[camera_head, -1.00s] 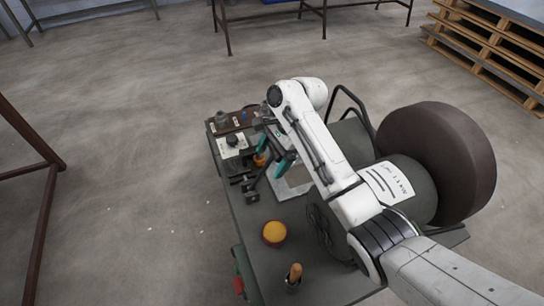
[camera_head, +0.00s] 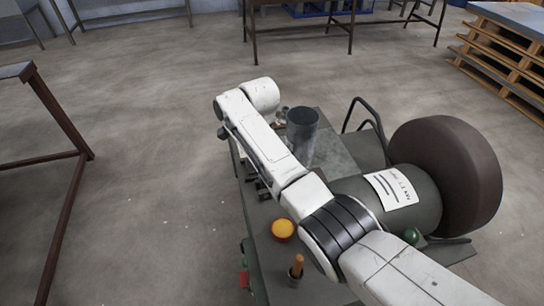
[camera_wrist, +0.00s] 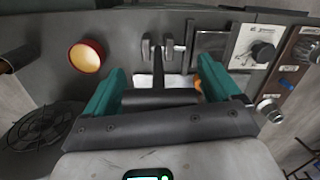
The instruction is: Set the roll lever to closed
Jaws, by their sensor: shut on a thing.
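My gripper (camera_wrist: 160,88) shows in the wrist view with two teal fingers standing apart. A dark T-shaped lever (camera_wrist: 158,98), which looks like the roll lever, has its crossbar between the fingers, and the gripper is shut on it. Its stem runs up toward the machine panel. An orange part (camera_wrist: 198,86) is partly hidden behind the right finger. In the head view my arm covers the gripper and the lever. Whether the lever stands at closed cannot be read.
An upright grey metal cylinder (camera_head: 302,135) stands on the machine beside my arm. A yellow button (camera_head: 283,229) with a red rim also shows in the wrist view (camera_wrist: 87,56). A wooden-handled tool (camera_head: 296,268) stands at the near edge. A black knob (camera_wrist: 263,52) is on the right panel.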

